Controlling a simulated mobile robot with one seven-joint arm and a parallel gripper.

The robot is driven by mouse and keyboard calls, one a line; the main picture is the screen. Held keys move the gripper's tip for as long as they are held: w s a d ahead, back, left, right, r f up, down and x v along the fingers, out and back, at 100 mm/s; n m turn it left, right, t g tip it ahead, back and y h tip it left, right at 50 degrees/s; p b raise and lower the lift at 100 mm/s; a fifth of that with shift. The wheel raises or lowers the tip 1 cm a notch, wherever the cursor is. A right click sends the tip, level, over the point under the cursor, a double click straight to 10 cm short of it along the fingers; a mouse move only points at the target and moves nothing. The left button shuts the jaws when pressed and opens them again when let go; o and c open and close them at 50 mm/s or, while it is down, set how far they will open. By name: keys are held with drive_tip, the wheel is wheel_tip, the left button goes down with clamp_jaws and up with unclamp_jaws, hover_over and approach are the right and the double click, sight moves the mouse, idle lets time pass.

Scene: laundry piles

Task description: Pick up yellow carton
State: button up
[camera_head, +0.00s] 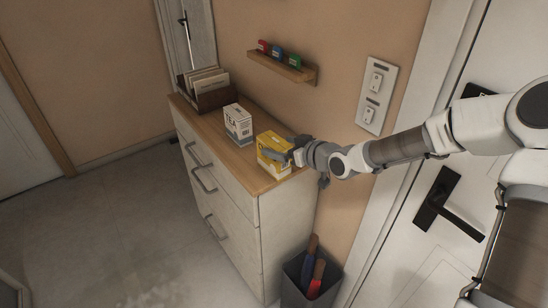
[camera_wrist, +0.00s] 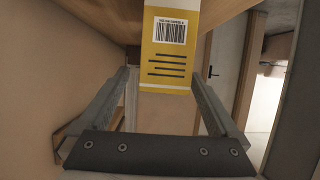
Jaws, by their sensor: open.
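The yellow carton (camera_head: 272,152) stands on the wooden top of the white dresser (camera_head: 180,103), near its right end. In the wrist view the yellow carton (camera_wrist: 167,50) shows a white label with a barcode and dark printed lines. My gripper (camera_head: 284,155) is at the carton in the head view and covers part of its right side. In the wrist view the fingers of my gripper (camera_wrist: 160,82) are spread wide, with the carton's near end between or just beyond their tips. I cannot tell whether they touch it.
A white and grey tea box (camera_head: 238,124) stands left of the carton. A dark holder with cards (camera_head: 208,90) is farther back. A small wall shelf (camera_head: 284,67) with coloured boxes hangs above. A grey bin (camera_head: 307,280) stands by the dresser. The floor at left is clear.

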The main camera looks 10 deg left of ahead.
drive_tip(key=shift+s+f+x, duration=0.1)
drive_tip(key=shift+x, duration=1.3)
drive_tip(key=shift+s+f+x, duration=0.1)
drive_tip(key=shift+x, duration=1.35)
drive_tip(key=c, duration=1.4)
